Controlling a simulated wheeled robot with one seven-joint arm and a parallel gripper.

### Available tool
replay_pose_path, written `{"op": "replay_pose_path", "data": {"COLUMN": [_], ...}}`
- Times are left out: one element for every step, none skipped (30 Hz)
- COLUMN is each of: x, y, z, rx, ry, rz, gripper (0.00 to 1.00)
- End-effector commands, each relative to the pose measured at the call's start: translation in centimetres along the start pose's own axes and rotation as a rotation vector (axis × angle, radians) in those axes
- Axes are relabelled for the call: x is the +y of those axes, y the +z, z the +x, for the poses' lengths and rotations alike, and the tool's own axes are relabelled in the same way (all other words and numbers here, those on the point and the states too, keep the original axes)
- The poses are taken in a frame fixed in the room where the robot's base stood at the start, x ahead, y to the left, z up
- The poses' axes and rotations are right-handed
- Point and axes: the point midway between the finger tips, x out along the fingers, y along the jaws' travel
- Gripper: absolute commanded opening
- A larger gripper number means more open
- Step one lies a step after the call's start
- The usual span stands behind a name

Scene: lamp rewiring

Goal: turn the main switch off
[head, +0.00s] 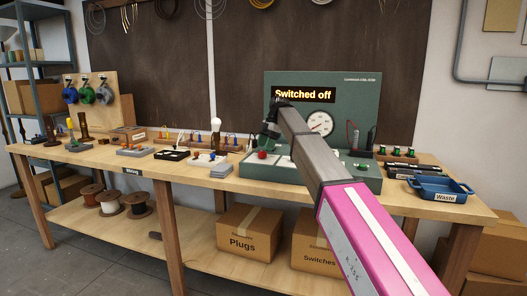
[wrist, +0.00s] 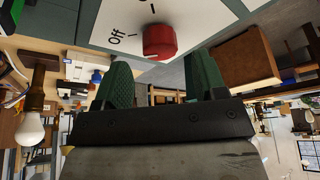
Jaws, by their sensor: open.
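The main switch is a red round knob (head: 262,155) at the left front of the green test station (head: 325,85). In the wrist view the knob (wrist: 160,42) sits on a white plate (wrist: 200,14) with an "Off" label and tick marks beside it. Which mark the knob points to is not clear. The station's display (head: 303,93) reads "Switched off". My gripper (head: 268,136) is just above the knob. In the wrist view its two green fingers (wrist: 162,72) stand apart, with the knob beyond the gap and nothing held between them.
A white bulb (head: 215,125) in a holder stands left of the station. A blue waste tray (head: 440,197) lies at the bench's right end. Small parts and trays crowd the left bench.

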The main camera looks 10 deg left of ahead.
Motion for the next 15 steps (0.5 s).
{"op": "replay_pose_path", "data": {"x": [0.2,0.2,0.2,0.2,0.2,0.2,0.2,0.1,0.1,0.1,0.1,0.1,0.1,0.1,0.1], "y": [0.0,0.0,0.0,0.0,0.0,0.0,0.0,0.0,0.0,0.1,0.1,0.1,0.0,0.0,0.0], "z": [-1.2,-1.8,-2.6,-3.1,-3.7,-4.4,-4.9,-5.3,-5.8,-6.2,-6.5,-6.8,-7.0,-7.2,-7.3], "rx": [-0.001,-0.001,0.000,0.000,0.000,-0.001,-0.001,0.000,0.000,0.000,0.000,0.000,0.000,0.000,0.000], "ry": [0.003,0.002,0.002,0.001,0.002,0.002,0.002,0.002,0.001,0.001,0.001,0.001,0.001,0.001,0.001], "rz": [0.000,-0.001,-0.001,0.000,0.000,0.000,0.000,0.000,0.000,0.000,0.000,0.000,0.000,-0.001,-0.001], "gripper": [0.65,0.65,0.65,0.65,0.65,0.65,0.65,0.65,0.65,0.65,0.65,0.65,0.65,0.65,0.65]}}
